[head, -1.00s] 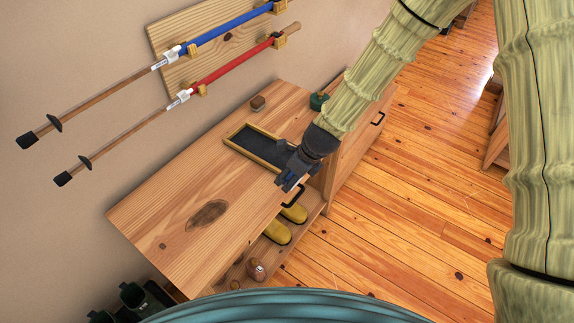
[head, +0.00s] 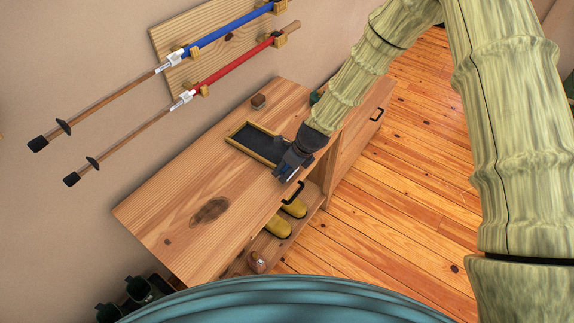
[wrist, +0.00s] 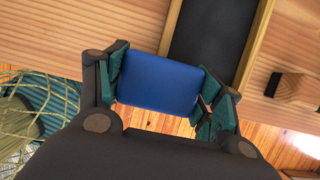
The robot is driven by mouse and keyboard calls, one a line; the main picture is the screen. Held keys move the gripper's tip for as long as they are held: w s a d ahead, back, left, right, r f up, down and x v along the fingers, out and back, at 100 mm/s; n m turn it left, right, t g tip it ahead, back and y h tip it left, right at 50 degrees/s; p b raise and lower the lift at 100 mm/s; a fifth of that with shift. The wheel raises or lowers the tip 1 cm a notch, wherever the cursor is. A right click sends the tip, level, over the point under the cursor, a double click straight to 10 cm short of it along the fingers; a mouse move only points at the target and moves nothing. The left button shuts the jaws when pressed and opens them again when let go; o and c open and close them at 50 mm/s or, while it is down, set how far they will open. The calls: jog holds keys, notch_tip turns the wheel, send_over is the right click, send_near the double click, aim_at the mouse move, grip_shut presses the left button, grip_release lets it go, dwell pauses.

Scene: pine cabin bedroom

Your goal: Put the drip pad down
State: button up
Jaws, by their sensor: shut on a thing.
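My gripper (head: 286,172) is at the front edge of the wooden bench top, beside the near right corner of a shallow tray. In the wrist view my gripper (wrist: 160,88) has its green-padded fingers shut on a plain blue block-like pad (wrist: 158,84), seemingly the drip pad. The pad is hardly visible in the head view, hidden by the fingers. The tray (head: 240,149) has a yellowish wooden rim and a dark floor. In the wrist view the tray (wrist: 210,38) lies just beyond the pad, and I cannot tell whether they touch.
The bench top (head: 180,200) is bare at the near left. A black handle (head: 293,193) is on the bench front. Yellow boots (head: 278,227) stand on the shelf below. Blue (head: 225,32) and red (head: 233,64) poles hang on the wall.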

jog(key=shift+f, duration=0.15)
jog(key=o, duration=1.1)
jog(key=shift+c, duration=0.2)
jog(key=shift+r, duration=0.25)
jog(key=b+v, duration=0.4)
jog(key=v, duration=0.8)
jog(key=shift+f, duration=0.15)
